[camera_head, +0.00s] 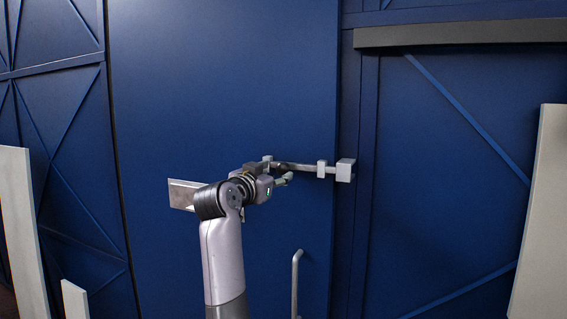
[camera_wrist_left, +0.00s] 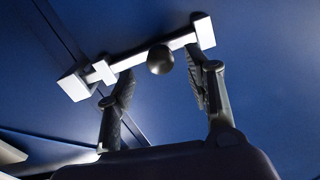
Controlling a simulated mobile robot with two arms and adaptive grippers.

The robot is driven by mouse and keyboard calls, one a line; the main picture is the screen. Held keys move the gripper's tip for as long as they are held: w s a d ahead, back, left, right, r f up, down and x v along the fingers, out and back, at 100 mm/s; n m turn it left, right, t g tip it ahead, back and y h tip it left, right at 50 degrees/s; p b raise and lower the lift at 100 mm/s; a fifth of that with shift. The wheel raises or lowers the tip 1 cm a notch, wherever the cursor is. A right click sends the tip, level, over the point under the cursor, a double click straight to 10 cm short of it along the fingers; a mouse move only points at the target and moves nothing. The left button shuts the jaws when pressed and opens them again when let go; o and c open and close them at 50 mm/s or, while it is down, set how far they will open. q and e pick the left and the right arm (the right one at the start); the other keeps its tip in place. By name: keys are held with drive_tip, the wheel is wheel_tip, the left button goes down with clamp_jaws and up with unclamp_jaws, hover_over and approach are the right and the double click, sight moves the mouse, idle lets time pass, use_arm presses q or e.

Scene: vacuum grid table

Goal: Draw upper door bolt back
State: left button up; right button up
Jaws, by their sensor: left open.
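The upper door bolt (camera_head: 300,167) is a grey bar lying across a blue door (camera_head: 220,80). It runs through a guide block (camera_head: 321,169) to a pale keeper block (camera_head: 345,170) on the frame just past the door's right edge. In the left wrist view the bolt (camera_wrist_left: 135,57) carries a dark round knob (camera_wrist_left: 160,59). My left gripper (camera_head: 284,174) is at the bolt and hides part of it. In its wrist view the left gripper (camera_wrist_left: 162,63) is open, with the knob between its fingertips; I cannot tell any contact. My right gripper is not in view.
A vertical handle (camera_head: 296,285) stands on the door below the bolt. A pale metal piece (camera_head: 184,194) sits left of my wrist, partly hidden. Pale panels stand at the far left (camera_head: 22,230) and right (camera_head: 541,220). The door face above the bolt is clear.

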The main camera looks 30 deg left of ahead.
sight(281, 171)
use_arm(q)
drive_tip(key=w+p, duration=0.1)
drive_tip(key=w, duration=0.5)
drive_tip(key=shift+a+p, duration=0.15)
drive_tip(key=shift+p, duration=0.25)
drive_tip(key=shift+c, duration=0.4)
clamp_jaws()
